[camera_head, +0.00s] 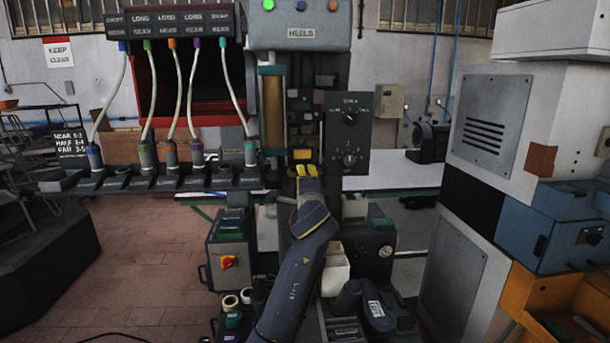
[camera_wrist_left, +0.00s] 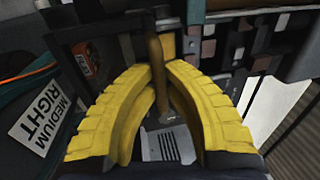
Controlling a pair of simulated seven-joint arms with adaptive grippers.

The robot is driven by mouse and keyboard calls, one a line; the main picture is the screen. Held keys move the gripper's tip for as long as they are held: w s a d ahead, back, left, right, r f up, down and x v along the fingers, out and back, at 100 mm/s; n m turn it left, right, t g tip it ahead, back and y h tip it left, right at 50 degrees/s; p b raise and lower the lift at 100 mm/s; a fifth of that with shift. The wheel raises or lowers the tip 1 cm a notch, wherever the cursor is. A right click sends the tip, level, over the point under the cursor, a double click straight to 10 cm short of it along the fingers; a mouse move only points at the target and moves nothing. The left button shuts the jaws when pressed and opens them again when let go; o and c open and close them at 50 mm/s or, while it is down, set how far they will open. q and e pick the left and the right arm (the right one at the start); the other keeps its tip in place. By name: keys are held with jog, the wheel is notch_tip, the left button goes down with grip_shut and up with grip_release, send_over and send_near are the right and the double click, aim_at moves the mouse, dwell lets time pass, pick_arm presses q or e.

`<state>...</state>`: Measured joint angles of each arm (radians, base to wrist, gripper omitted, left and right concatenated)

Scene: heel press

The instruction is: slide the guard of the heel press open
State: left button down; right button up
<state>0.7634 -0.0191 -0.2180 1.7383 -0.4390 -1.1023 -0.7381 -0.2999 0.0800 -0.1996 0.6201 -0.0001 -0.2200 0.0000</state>
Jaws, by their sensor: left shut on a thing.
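The heel press (camera_head: 300,25) stands in the middle of the head view under a grey box marked HEELS. My left gripper (camera_head: 307,171), with yellow fingers, is at the front of the press, below its dark opening. In the left wrist view the yellow fingers (camera_wrist_left: 157,85) close from both sides around a brown upright bar (camera_wrist_left: 155,50), which looks like the guard's handle. A dark panel with small coloured squares (camera_wrist_left: 235,50) is behind and right of the bar. I cannot tell the guard's edges or how far it stands open. My right gripper is not in view.
A rack (camera_head: 170,180) with several hoses is at the left. A control panel with two knobs (camera_head: 350,135) is close right of the gripper. A large grey cabinet (camera_head: 500,110) stands farther right. A MEDIUM RIGHT label (camera_wrist_left: 40,115) shows at left.

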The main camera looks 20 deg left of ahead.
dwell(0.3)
pick_arm(q)
notch_tip(320, 180, up, 10)
jog(key=shift+f, duration=0.1)
dwell(0.3)
jog(key=c, duration=1.8)
grip_release()
jog(key=shift+d, duration=0.1)
jog(key=o, duration=0.3)
jog(key=shift+o, duration=0.2)
jog(key=v, duration=1.2)
